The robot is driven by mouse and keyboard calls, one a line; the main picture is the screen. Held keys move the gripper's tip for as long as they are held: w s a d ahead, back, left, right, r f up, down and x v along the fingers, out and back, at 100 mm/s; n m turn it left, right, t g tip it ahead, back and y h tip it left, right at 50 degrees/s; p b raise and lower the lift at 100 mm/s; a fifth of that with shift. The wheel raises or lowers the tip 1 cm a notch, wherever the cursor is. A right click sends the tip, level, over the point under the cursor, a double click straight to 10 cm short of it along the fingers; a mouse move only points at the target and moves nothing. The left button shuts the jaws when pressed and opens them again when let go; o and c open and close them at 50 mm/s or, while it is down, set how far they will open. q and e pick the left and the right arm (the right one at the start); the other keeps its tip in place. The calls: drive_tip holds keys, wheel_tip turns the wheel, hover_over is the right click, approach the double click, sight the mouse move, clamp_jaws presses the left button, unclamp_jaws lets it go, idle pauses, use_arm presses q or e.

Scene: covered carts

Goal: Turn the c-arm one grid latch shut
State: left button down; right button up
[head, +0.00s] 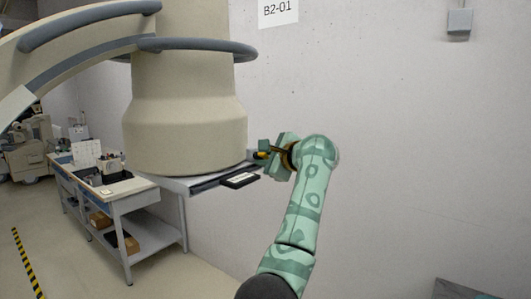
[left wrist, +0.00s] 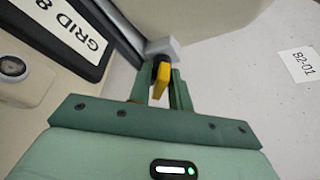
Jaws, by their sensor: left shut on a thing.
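The c-arm (head: 185,115) is a large beige drum on a curved arm at the upper left of the head view. A flat grey plate lies under it, with a black-framed label (head: 240,181) at its edge. My right gripper is out of view.
A grey bench (head: 130,203) with boxes stands below left of the drum. A pale wall (head: 420,150) with a "B2-01" sign (head: 278,10) is close behind my arm. A grey-topped object (head: 460,289) is at the lower right. Open floor lies lower left.

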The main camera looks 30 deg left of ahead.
use_arm(q)
drive_tip(key=m+g+p, duration=0.1)
drive_tip(key=m+p, duration=0.1)
drive_tip(key=m+g+p, duration=0.1)
drive_tip(key=m+p, duration=0.1)
drive_tip(key=shift+r+h+p, duration=0.2)
drive_tip(key=shift+h+p, duration=0.1)
drive_tip(key=shift+f+m+g+p, duration=0.15)
drive_tip(key=shift+m+g+p, duration=1.2)
drive_tip(key=shift+p, duration=0.55)
drive_tip(key=shift+m, duration=0.25)
drive_tip(key=c, duration=1.5)
unclamp_jaws()
